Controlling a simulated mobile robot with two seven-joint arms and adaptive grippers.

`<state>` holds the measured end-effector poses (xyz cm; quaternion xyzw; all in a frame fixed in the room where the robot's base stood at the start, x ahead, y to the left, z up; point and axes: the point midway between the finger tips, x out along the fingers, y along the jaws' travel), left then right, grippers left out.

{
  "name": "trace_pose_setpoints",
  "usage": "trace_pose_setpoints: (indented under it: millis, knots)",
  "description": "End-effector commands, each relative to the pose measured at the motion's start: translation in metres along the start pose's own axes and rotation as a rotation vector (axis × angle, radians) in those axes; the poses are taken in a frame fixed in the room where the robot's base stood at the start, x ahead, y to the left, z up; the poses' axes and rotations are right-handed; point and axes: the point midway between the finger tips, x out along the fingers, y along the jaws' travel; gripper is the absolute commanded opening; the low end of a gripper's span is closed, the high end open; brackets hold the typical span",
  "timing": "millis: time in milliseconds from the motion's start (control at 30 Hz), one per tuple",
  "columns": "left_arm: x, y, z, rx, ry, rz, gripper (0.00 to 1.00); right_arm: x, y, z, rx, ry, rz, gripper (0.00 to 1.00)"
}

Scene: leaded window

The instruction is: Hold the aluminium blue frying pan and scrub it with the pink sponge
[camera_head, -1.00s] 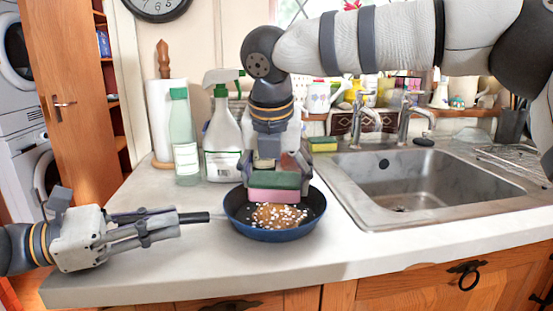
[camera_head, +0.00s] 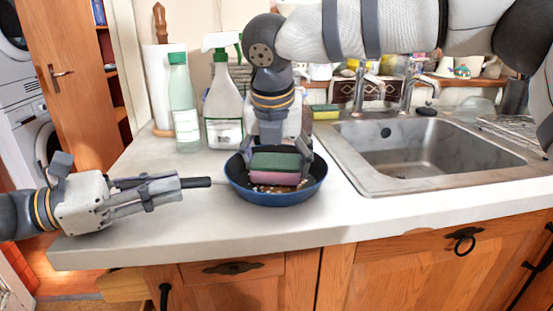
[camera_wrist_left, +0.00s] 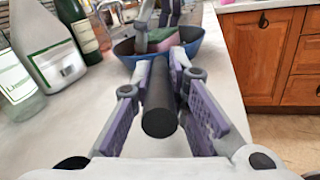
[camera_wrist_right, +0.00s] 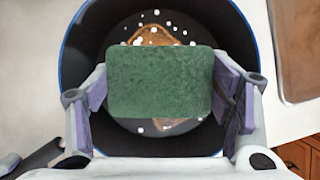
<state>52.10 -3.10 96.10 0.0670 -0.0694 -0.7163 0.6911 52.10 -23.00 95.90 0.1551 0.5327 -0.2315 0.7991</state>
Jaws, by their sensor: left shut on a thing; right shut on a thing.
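The blue frying pan (camera_head: 277,197) stands on the worktop, its black handle (camera_head: 196,183) pointing left. My left gripper (camera_head: 172,187) is around the handle; the left wrist view shows the handle (camera_wrist_left: 160,108) between its fingers. The pink sponge (camera_head: 275,178) has a green top, which fills the middle of the right wrist view (camera_wrist_right: 160,82). My right gripper (camera_head: 278,165) is shut on the sponge's two ends, from above, inside the pan. A brown stain with white specks (camera_wrist_right: 155,35) shows on the pan's dark floor, partly hidden by the sponge. I cannot tell whether the sponge touches the floor.
A spray bottle (camera_head: 223,115) and a green-capped bottle (camera_head: 184,105) stand behind the pan, with a paper towel roll (camera_head: 158,85). The steel sink (camera_head: 420,155) is to the right. The worktop's front (camera_head: 200,235) is clear.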

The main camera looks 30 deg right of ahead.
Motion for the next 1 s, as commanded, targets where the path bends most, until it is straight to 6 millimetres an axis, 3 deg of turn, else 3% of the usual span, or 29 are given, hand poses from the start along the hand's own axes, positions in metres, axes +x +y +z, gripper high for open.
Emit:
trace_pose_setpoints:
  millis: [767, 1000]
  knots:
    - [-0.0001, 0.0002, 0.0002, 0.000, 0.000, 0.001, 0.00, 0.0099, 0.0003, -0.0043, 0.000, 0.000, 0.000, 0.52]
    - [0.0000, 0.0002, 0.0002, 0.000, 0.000, 0.000, 0.00, 0.0074, 0.0090, -0.0093, -0.001, -0.001, -0.001, 0.52]
